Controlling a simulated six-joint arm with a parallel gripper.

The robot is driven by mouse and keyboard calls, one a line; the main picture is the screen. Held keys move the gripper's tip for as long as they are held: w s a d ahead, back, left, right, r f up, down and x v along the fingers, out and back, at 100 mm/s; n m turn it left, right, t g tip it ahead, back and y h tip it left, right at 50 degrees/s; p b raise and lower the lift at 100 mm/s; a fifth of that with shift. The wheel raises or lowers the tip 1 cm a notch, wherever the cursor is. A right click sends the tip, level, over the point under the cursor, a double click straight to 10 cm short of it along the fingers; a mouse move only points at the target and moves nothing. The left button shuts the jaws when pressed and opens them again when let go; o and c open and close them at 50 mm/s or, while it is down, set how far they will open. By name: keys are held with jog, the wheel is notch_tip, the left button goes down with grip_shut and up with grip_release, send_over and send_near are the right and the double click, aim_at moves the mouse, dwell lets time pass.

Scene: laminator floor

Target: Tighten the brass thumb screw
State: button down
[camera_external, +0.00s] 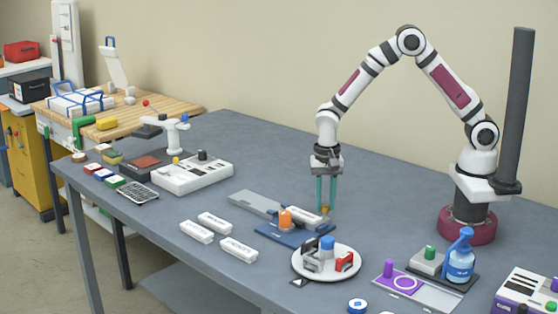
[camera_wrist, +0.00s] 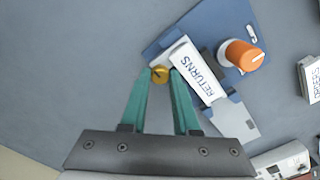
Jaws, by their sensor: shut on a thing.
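The brass thumb screw (camera_wrist: 159,75) sits at the edge of a blue fixture plate (camera_wrist: 160,45), beside a white block marked RETURNS (camera_wrist: 197,73). My gripper (camera_wrist: 160,77) points down with its two teal fingers on either side of the screw, shut on it. In the external view my gripper (camera_external: 326,205) reaches down at the right end of the blue plate (camera_external: 285,233), and the screw (camera_external: 325,210) shows small and gold at the fingertips. An orange knob (camera_wrist: 244,55) stands on the plate on the far side of the RETURNS block.
Several white labelled blocks (camera_external: 215,222) lie left of the plate. A round white turntable (camera_external: 345,265) with small items stands in front. A blue bottle (camera_external: 460,262) and a grey tray (camera_external: 420,292) are at right. The tabletop behind my gripper is clear.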

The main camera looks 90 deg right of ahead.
aim_at(326, 206)
dwell(0.3)
jog(key=c, duration=0.6)
grip_release()
jog(key=shift+c, duration=0.2)
jog(key=shift+r, duration=0.1)
notch_tip(326, 206, up, 16)
jog(key=shift+s, duration=0.1)
